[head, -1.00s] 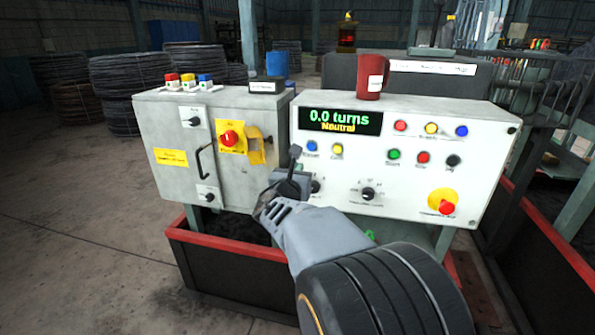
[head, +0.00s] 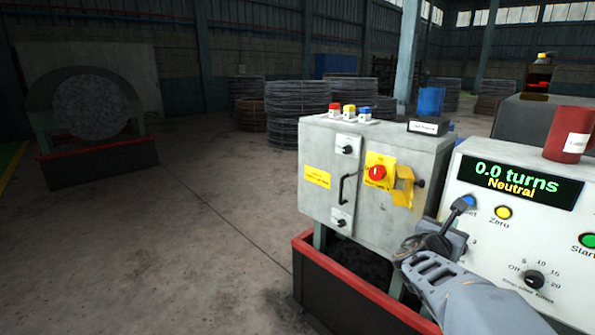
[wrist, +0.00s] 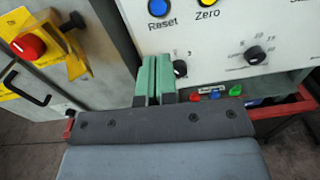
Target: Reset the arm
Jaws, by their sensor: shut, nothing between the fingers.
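My gripper (head: 462,204) is in front of the left part of the white control panel (head: 520,235). In the wrist view, its two green fingers (wrist: 156,66) lie together, shut and empty, pointing toward the panel below the buttons. The blue Reset button (wrist: 158,7) is above the fingertips, and the yellow Zero button (wrist: 207,3) is to its right. In the head view the gripper partly covers the Reset button (head: 469,201). The display (head: 515,185) reads "0.0 turns" and "Neutral". I cannot tell whether the gripper touches the panel.
A grey cabinet (head: 325,215) with a red button (head: 377,172) on yellow stands left of the panel. A red mug (head: 568,134) sits on top of the panel. Wire coils (head: 298,112) stand behind. The floor (head: 190,240) at left is clear.

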